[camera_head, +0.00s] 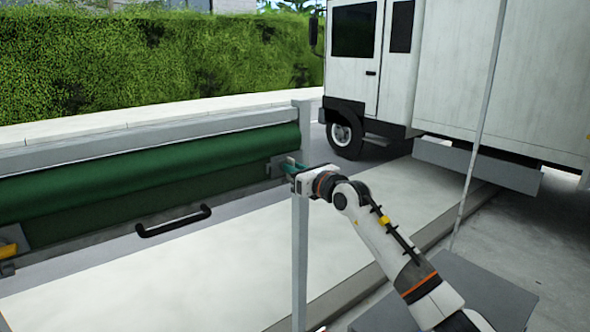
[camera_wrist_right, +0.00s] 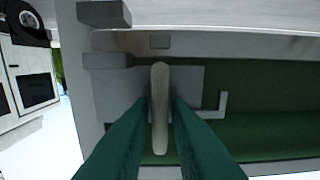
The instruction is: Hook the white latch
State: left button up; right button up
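The white latch (camera_wrist_right: 160,115) is a long pale bar, upright in the right wrist view, in front of a grey plate (camera_wrist_right: 118,92) on the green panel. The two green fingers of my right gripper (camera_wrist_right: 160,108) lie close along both sides of it and look shut on it. In the head view my right gripper (camera_head: 289,167) is at the right end of the green panel (camera_head: 150,168), beside a grey post; there the gripper and arm hide the latch. A small grey hook (camera_wrist_right: 212,105) sits right of the latch in the wrist view. My left gripper is out of view.
The grey post (camera_head: 300,230) stands close to my right gripper. A black handle (camera_head: 173,221) is on the lower rail to the left. A yellow part (camera_head: 9,250) shows at the left edge. A white truck (camera_head: 505,75) is parked behind, and a hedge (camera_head: 150,62) lines the back.

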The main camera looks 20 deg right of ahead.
grip_shut()
jog(key=shift+s+a+f+n+b, duration=0.1)
jog(key=shift+f+n+b, duration=0.05)
jog(key=shift+n+b, duration=2.6)
jog(key=shift+w+a+f+n+b, duration=0.1)
jog(key=shift+n+b, duration=2.15)
jog(key=shift+n, duration=0.95)
jog(key=shift+s+a+f+n+b, duration=0.1)
jog(key=shift+f+n+b, duration=0.05)
jog(key=shift+n+b, duration=2.6)
jog(key=shift+n, duration=0.4)
jog(key=shift+o, duration=2)
grip_release()
